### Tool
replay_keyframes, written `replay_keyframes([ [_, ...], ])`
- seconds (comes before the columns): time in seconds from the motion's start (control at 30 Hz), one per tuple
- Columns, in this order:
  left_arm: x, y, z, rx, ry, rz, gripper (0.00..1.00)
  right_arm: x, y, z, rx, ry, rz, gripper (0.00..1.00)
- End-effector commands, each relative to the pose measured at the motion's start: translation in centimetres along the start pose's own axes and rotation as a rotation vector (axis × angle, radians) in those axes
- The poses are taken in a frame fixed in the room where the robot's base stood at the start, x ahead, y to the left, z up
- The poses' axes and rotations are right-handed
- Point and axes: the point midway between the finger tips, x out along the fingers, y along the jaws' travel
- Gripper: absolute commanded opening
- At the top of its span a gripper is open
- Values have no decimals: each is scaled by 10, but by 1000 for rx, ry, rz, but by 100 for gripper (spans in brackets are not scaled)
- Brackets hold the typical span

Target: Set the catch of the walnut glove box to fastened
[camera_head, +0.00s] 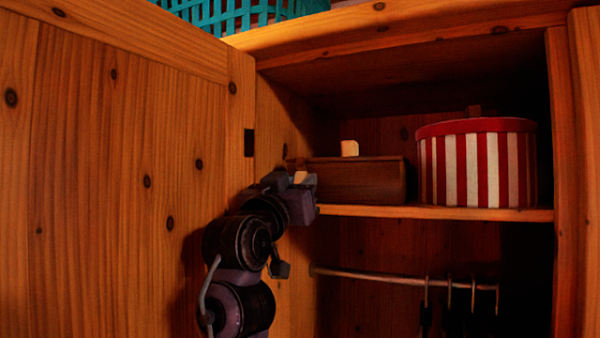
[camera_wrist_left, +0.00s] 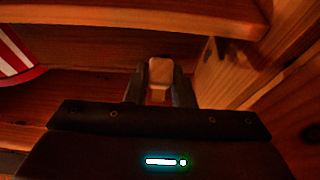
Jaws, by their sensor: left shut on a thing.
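The walnut glove box (camera_head: 362,182) is a long dark brown box on the wardrobe shelf. A small cream block (camera_head: 349,148) stands up at its top. My left gripper (camera_head: 301,180) is at the box's left end. It is shut on a small cream piece, which looks like the catch and shows between the fingertips in the left wrist view (camera_wrist_left: 160,72). The fingers hide part of that piece and the box's left end, so I cannot tell how the catch is set. My right gripper is in neither view.
A red-and-white striped round box (camera_head: 477,165) stands to the right on the same shelf (camera_head: 440,212). Below is a rail (camera_head: 400,279) with hangers. The wooden door panel (camera_head: 120,180) fills the left. A teal basket (camera_head: 235,12) sits on top.

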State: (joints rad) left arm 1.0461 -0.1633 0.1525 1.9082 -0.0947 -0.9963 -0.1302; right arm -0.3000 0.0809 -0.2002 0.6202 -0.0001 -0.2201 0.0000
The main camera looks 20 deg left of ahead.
Motion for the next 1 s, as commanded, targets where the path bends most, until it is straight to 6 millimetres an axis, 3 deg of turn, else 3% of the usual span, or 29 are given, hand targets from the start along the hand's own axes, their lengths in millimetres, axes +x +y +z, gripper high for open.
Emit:
replay_keyframes([
  [0.03, 2, -1, -8, 3, -30, -1, 0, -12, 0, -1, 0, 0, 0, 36],
  [0.3, 2, -1, -11, 0, -165, -1, 0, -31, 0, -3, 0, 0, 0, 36],
  [0.93, 2, 0, -9, -1, -216, 0, 0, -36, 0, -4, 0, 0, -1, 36],
  [0.97, 2, 0, -9, -1, -216, 0, 26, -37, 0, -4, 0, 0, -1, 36],
  [1.0, 2, 0, -9, -1, -216, 0, 31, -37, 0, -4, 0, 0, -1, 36],
])
